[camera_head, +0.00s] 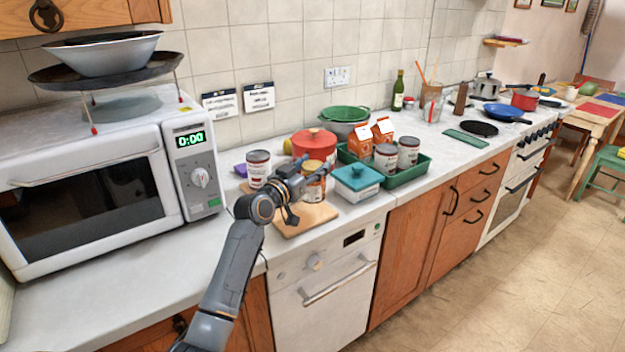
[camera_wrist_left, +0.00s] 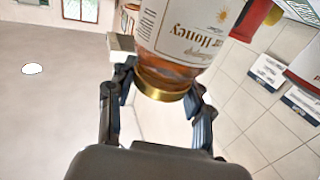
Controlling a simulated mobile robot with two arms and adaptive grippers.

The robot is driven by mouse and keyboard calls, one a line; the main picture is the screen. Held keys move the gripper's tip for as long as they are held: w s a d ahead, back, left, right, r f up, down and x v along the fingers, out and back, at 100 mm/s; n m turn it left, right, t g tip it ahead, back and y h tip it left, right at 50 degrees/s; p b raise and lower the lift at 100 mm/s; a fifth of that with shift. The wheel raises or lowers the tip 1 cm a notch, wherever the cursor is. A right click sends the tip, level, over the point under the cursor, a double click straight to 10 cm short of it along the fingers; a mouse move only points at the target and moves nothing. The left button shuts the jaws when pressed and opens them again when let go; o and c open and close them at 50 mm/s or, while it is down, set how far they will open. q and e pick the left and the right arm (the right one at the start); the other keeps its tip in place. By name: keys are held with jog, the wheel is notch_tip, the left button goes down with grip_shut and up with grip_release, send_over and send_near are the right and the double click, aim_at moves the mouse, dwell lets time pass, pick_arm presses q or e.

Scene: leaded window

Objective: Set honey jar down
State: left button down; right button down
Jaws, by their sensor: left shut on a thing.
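The honey jar (camera_head: 314,184) has a pale label and a gold lid, and it is over the wooden board (camera_head: 304,221) on the counter. I cannot tell whether its base touches the board. My left gripper (camera_head: 300,184) reaches in from the left and is shut on the jar. In the left wrist view, the honey jar (camera_wrist_left: 187,35) sits between the two fingers of my left gripper (camera_wrist_left: 158,100), with its label upside down in the picture. My right gripper is not in view.
A labelled can (camera_head: 259,170) and a red lidded pot (camera_head: 314,143) stand close behind. A teal-lidded box (camera_head: 358,178) is just right of the jar, beside a green tray (camera_head: 411,178) of cans and cartons. A microwave (camera_head: 90,190) stands at left.

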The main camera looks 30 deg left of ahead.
pick_arm(q)
jog(key=shift+w+a+f, duration=0.2)
jog(key=shift+w+f, duration=0.25)
jog(key=shift+w, duration=0.05)
notch_tip(320, 180, down, 4)
jog(key=shift+w+a+r, duration=0.15)
jog(key=shift+r, duration=0.1)
jog(key=shift+f, duration=0.15)
jog(key=c, duration=0.6)
grip_release()
jog(key=shift+o, duration=0.2)
